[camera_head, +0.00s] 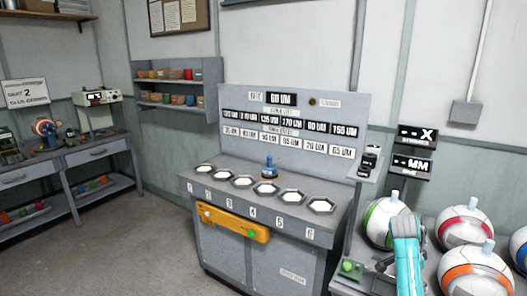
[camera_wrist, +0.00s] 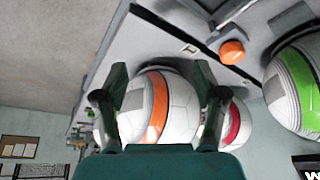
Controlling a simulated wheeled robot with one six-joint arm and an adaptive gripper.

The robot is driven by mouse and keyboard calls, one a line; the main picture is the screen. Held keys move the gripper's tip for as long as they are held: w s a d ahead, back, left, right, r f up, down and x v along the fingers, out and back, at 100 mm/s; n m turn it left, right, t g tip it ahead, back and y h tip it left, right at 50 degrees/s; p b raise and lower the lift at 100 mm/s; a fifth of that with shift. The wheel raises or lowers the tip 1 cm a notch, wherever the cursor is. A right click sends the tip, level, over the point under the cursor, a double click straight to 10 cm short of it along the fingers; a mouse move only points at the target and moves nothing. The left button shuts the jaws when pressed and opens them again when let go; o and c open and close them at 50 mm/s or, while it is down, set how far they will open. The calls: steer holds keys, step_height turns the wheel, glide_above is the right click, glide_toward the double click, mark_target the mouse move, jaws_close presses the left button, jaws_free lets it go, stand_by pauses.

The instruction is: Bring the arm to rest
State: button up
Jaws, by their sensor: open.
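My gripper (camera_wrist: 160,84) is open in the wrist view, with its two dark green fingers apart. A white ball with an orange band (camera_wrist: 158,107) shows between and beyond the fingers; I cannot tell how far off it is, and it looks ungripped. In the head view, my teal arm (camera_head: 407,257) reaches in at the lower right, beside the ball shelf. The orange-banded ball (camera_head: 473,275) lies to its right there. The fingers cannot be made out in the head view.
Green (camera_head: 388,221), red (camera_head: 462,229) and blue (camera_head: 519,248) banded balls sit close around the arm. A grey press console (camera_head: 256,262) with several white hexagonal pads and a yellow-orange panel (camera_head: 233,222) stands to the left. The floor (camera_head: 130,258) at left is clear.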

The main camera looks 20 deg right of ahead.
steer(key=s+a+f+n+t, duration=0.3)
steer(key=s+a+f+n, duration=0.1)
steer(key=a+f, duration=0.7)
steer(key=s+a+f+n+t, duration=0.3)
steer(key=s+a+f+n, duration=0.15)
steer(key=a+f, duration=0.6)
steer(key=s+a+n+t+y, duration=0.1)
steer(key=s+a+n+t, duration=0.35)
steer(key=s+a, duration=0.7)
steer(key=s+a+r+n+t+y, duration=0.1)
steer(key=s+a+r+n+t, duration=0.1)
steer(key=s+a+r, duration=0.4)
steer(key=s+a+r+n+t+y, duration=0.2)
steer(key=s+a+r+n, duration=0.3)
steer(key=s+r, duration=1)
steer(key=shift+a+r+t+y, duration=0.35)
steer(key=shift+r+t, duration=0.2)
steer(key=shift+r, duration=0.2)
steer(key=shift+f, duration=0.1)
